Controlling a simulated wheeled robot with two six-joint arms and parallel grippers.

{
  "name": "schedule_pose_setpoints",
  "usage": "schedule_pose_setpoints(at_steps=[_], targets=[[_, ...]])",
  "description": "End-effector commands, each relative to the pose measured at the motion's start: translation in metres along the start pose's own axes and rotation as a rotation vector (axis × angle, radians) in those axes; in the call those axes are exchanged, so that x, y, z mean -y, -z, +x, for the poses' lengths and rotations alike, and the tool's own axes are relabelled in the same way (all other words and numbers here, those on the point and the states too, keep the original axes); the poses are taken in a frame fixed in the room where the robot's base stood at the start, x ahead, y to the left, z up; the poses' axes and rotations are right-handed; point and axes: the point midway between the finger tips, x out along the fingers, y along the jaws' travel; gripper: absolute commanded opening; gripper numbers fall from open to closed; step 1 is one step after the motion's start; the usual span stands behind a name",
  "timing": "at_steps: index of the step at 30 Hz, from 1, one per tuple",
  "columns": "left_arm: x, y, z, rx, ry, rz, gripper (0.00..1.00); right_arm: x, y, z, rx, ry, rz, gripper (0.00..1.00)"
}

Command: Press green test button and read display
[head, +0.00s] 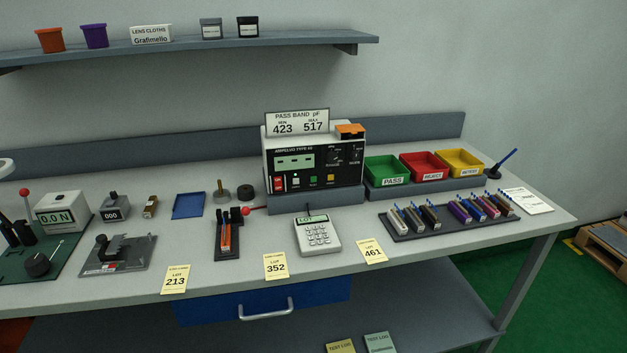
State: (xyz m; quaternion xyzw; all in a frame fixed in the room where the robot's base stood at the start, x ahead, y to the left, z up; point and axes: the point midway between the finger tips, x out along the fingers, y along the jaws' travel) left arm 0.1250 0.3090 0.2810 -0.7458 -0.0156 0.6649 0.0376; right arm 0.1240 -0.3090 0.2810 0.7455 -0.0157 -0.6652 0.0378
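The test meter (312,160) stands at the back middle of the bench on a grey plinth. Its display (294,161) is a pale green screen showing what look like dashes, with no number that I can read. A sign on top reads PASS BAND pF, MIN 423, MAX 517. Neither of my grippers shows in the head view.
Green, red and yellow bins (460,161) stand right. A rack of several components (400,234) lies front right. Lot cards (275,267) line the front edge.

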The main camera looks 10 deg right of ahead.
Motion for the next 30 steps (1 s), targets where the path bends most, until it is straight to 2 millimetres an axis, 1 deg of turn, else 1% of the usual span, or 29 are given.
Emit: schedule_pose_setpoints(at_steps=[1, 4, 5, 30], targets=[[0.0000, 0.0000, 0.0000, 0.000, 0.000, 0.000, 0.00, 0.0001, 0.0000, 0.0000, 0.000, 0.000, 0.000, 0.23], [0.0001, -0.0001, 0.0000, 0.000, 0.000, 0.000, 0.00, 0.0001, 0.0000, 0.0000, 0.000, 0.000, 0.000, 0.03], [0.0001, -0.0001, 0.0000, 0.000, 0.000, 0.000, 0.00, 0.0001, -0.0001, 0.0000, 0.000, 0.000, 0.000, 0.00], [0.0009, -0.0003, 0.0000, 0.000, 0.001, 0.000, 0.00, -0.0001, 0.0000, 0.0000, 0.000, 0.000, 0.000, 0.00]])
